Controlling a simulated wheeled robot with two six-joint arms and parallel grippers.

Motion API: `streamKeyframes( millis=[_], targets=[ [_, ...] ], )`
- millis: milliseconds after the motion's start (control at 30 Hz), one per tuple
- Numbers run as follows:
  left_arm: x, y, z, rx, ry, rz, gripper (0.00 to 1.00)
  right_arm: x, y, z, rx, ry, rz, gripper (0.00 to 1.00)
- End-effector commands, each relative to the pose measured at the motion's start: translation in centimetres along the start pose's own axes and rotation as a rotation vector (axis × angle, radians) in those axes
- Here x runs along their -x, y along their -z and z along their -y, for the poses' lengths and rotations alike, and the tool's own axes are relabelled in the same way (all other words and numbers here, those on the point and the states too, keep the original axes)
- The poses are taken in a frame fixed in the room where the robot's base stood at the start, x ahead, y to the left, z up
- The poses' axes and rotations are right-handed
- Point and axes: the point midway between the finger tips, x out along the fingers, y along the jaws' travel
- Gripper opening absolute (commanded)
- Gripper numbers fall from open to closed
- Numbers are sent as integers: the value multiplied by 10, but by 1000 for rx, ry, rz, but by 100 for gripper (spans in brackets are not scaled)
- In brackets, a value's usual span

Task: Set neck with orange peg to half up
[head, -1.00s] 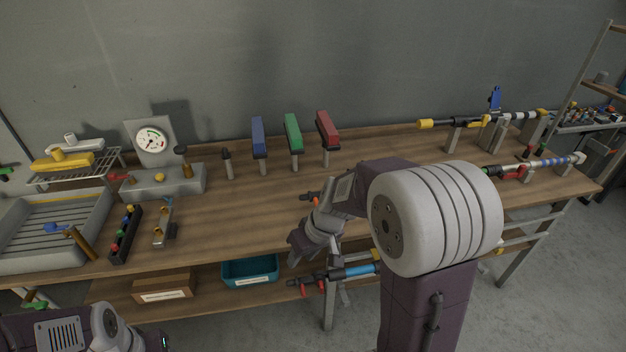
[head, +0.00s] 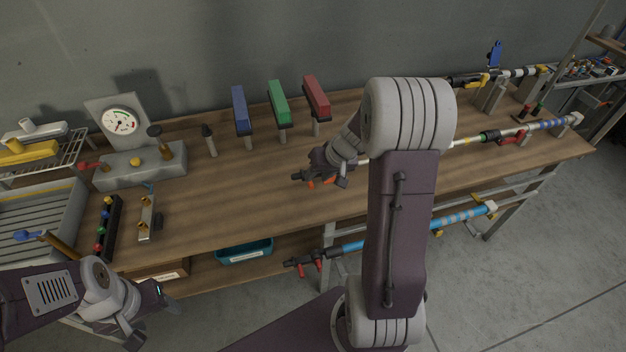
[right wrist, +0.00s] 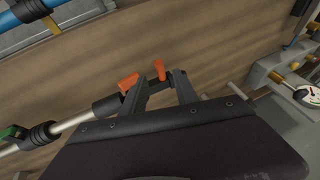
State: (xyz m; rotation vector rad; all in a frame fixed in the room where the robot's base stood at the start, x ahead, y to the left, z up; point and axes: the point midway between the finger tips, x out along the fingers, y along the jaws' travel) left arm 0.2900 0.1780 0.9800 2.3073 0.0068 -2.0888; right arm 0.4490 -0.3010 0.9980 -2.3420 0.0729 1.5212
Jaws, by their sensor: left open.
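The wand with orange pegs lies along the bench; its dark neck (head: 303,177) points left in the head view. In the right wrist view the dark neck (right wrist: 157,82) carries one orange peg (right wrist: 128,82) and a second orange peg (right wrist: 159,70). My right gripper (right wrist: 160,90) is at this neck, its fingers apart with the second peg and part of the neck between them; I cannot tell whether they touch. In the head view my right gripper (head: 330,172) partly hides the neck. My left gripper (head: 148,318) is open and empty at the lower left, before the bench.
A blue wand (head: 375,240) with red pegs hangs below the bench front. Blue (head: 240,110), green (head: 279,103) and red (head: 316,97) blocks stand on posts behind. A gauge (head: 119,122) and grey tray (head: 40,210) are at left.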

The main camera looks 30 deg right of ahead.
Motion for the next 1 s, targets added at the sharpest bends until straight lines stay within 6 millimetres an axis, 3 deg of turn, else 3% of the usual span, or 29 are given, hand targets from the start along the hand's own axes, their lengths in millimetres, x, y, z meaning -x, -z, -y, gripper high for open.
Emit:
streamKeyframes(
  millis=[100,200,533,567,700,1000],
  targets=[
    [-4,0,0,0,0,0,60,-25,-1,0,0,1,3,36],
    [-6,-1,0,0,0,0,60,-37,-1,0,1,1,2,36],
    [-6,-1,0,0,0,0,60,-44,0,0,2,0,-1,36],
    [-6,-1,0,0,0,0,60,-44,0,0,2,0,-1,33],
    [-6,-1,0,0,0,0,60,-44,0,0,2,0,-1,0],
    [-6,-1,0,0,0,0,60,-44,0,0,2,0,0,0]
  ],
)
